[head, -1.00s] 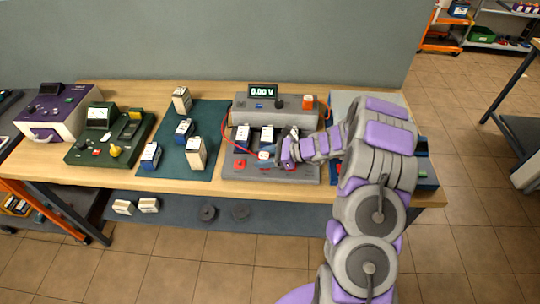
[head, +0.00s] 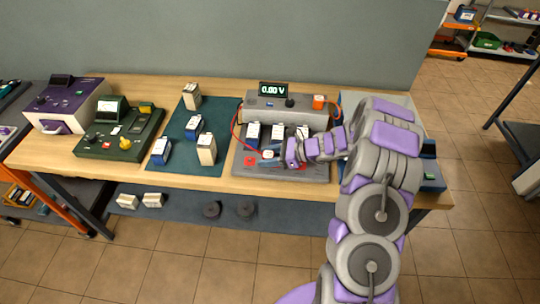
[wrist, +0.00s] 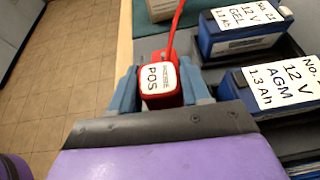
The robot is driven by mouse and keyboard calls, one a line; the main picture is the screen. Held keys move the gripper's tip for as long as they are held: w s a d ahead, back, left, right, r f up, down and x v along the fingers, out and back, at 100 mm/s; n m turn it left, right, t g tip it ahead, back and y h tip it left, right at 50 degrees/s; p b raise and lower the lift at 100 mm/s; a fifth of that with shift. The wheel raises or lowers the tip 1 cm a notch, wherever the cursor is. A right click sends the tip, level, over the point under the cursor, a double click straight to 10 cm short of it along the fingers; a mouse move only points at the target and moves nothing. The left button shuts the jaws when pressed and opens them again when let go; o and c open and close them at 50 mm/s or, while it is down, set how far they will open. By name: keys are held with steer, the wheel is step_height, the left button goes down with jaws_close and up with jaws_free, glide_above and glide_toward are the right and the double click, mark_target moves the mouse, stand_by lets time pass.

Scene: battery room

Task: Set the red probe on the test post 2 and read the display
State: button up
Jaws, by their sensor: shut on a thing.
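My gripper (wrist: 158,88) is shut on the red probe (wrist: 159,78), which has a white POS label and a red cable running up from it. In the head view my gripper (head: 279,155) is low over the front of the grey test board (head: 290,174). A red patch (head: 250,162) on the board lies just left of it. The display (head: 273,89) on the grey meter (head: 262,115) behind reads 0.00 V. The probe's tip is hidden, so contact cannot be told. I cannot make out which post is test post 2.
Blue batteries (wrist: 270,90) stand on the board close right of my gripper in the wrist view. A teal mat (head: 178,165) with several batteries, a green instrument (head: 120,140) and a purple one (head: 65,103) are to the left. Bare wooden table (head: 200,180) shows in front.

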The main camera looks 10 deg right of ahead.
steer(key=shift+d, duration=1.4)
steer(key=shift+a, duration=1.2)
steer(key=shift+d+p, duration=0.3)
steer(key=shift+d, duration=0.7)
steer(key=shift+a+r, duration=0.2)
steer(key=shift+a, duration=0.5)
steer(key=shift+a+r+p, duration=0.15)
steer(key=shift+r+p, duration=0.1)
steer(key=shift+p, duration=0.1)
steer(key=shift+d+r+p, duration=0.35)
steer(key=shift+d+r, duration=0.05)
steer(key=shift+d, duration=0.3)
steer(key=shift+a, duration=0.55)
steer(key=shift+d, duration=0.15)
steer(key=shift+d+p, duration=0.3)
steer(key=shift+d, duration=0.2)
